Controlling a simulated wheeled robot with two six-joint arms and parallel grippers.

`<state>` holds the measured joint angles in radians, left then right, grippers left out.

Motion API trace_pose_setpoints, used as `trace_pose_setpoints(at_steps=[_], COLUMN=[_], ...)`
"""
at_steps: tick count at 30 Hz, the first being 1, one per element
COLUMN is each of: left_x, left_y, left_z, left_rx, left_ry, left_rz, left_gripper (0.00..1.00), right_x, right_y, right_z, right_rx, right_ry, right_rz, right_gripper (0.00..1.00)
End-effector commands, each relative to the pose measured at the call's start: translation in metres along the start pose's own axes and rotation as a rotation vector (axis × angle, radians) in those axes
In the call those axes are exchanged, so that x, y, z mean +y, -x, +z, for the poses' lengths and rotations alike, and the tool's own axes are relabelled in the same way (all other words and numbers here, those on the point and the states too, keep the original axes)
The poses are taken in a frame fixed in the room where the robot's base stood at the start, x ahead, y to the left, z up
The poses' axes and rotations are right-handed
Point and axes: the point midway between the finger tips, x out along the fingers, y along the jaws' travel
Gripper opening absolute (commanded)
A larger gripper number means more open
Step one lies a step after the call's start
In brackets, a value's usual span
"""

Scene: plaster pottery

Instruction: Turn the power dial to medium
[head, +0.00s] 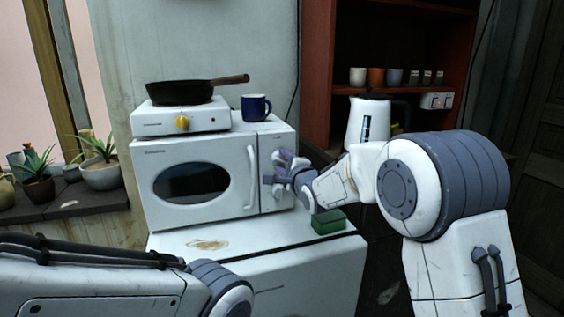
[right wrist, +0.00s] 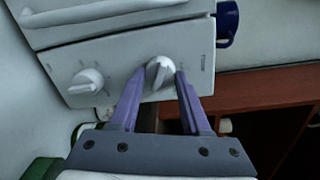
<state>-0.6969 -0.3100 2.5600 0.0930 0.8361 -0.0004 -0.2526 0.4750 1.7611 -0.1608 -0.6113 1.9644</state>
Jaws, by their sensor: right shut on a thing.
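The white microwave (head: 192,150) stands on a white cabinet, its control panel at its right side. In the right wrist view the panel (right wrist: 120,80) appears turned sideways, with two white dials. The upper dial (right wrist: 158,72), nearer the mug, is between the fingertips of my right gripper (right wrist: 156,78), which is shut on it. The lower dial (right wrist: 86,81) is free. The dial markings are too small to read. In the head view my right gripper (head: 283,168) covers much of the panel. My left arm shows at the lower left; its gripper is out of view.
A hot plate (head: 158,122) with a yellow knob (head: 182,122) and a black pan (head: 180,93) sits on the microwave, beside a blue mug (head: 256,108). A green sponge (head: 328,222) lies below my right gripper. A white kettle (head: 367,121) stands behind my right arm.

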Motion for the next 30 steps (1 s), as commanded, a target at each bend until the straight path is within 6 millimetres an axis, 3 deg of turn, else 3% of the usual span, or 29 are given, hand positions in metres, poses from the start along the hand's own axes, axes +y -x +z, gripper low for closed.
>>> trace_pose_setpoints(at_steps=[20,21,22,23,30], left_x=[0.0001,0.0001,0.0001,0.0001,0.0001], left_y=[0.0013,0.0013,0.0013,0.0013,0.0013], left_z=[-0.0001,-0.0001,-0.0001,-0.0001,-0.0001], left_rx=[0.0,0.0,0.0,0.0,0.0], left_ry=[0.0,0.0,0.0,0.0,0.0], left_rz=[0.0,0.0,0.0,0.0,0.0], left_gripper=[0.5,0.5,0.5,0.5,0.5], right_x=[0.0007,0.0008,0.0008,0.0008,0.0007], right_y=[0.0002,0.0002,0.0002,0.0002,-0.0002], right_z=[-0.0023,-0.0023,-0.0022,-0.0021,-0.0005], right_rx=[0.0,0.0,0.0,0.0,-0.003], right_ry=[-0.063,-0.063,-0.063,-0.063,-0.061], right_rz=[0.0,0.001,0.001,0.0,0.0], right_gripper=[0.0,0.59,0.7,0.77,0.77])
